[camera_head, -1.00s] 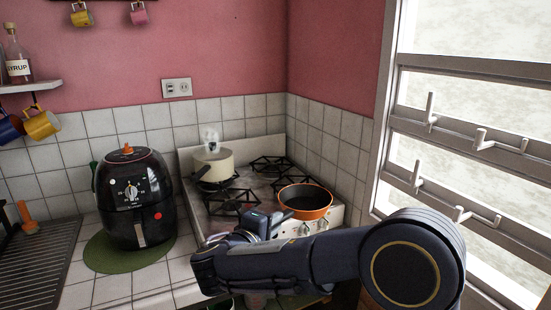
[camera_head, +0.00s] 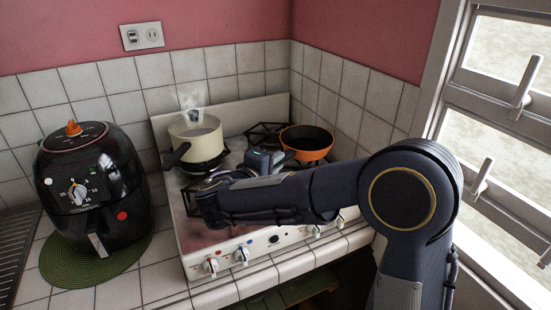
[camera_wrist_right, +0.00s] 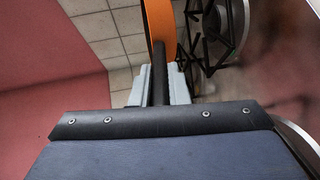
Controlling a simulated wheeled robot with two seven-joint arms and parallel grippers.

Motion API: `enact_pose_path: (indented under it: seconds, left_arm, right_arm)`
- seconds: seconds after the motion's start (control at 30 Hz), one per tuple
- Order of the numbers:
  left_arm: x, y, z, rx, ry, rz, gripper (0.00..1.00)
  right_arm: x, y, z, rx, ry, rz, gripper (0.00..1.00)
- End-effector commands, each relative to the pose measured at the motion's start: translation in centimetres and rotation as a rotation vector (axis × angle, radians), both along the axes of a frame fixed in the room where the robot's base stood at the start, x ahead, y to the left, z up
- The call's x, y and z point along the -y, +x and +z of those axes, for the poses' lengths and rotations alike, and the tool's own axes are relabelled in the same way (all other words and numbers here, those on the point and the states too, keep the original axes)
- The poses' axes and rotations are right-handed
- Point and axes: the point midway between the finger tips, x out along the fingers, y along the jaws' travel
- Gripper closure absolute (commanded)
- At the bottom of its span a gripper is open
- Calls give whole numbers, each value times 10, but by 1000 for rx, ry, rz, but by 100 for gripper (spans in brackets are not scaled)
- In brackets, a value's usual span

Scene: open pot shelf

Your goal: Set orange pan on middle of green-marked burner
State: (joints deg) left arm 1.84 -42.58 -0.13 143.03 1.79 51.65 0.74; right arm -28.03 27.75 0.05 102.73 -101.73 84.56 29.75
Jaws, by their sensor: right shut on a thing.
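The orange pan (camera_head: 318,154) with a dark inside is at the right side of the stove in the head view. My right gripper (camera_head: 268,160) is at its left and shut on its handle. In the right wrist view the jaws (camera_wrist_right: 158,88) close around the dark handle (camera_wrist_right: 160,70), with the orange pan wall (camera_wrist_right: 160,25) beyond. I cannot tell whether the pan touches the grate below it. The stove (camera_head: 192,238) has several knobs along its front. My left gripper is not in view.
A cream pot (camera_head: 208,140) with a dark handle and steam above it stands on the back left burner. A bare black grate (camera_head: 262,133) shows left of the pan. A black air fryer (camera_head: 92,180) on a green mat (camera_head: 70,262) stands left of the stove. Tiled walls close the back and right.

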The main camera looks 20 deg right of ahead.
Motion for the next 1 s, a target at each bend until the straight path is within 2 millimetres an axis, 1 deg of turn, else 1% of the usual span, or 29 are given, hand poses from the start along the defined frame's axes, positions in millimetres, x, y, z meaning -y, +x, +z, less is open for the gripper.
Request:
enact_pose_path:
  seconds: [0.3,0.4,0.5,0.67,1.0]
  left_arm:
    - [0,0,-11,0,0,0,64]
    - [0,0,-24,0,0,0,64]
    - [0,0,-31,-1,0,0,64]
    - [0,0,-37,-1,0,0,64]
    - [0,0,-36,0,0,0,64]
  right_arm:
    - [1,0,-28,2,-4,-1,100]
    - [0,0,-39,5,-3,0,100]
    - [0,0,-45,4,-2,0,100]
    - [0,0,-50,4,-2,1,100]
    - [0,0,-49,4,-2,0,100]
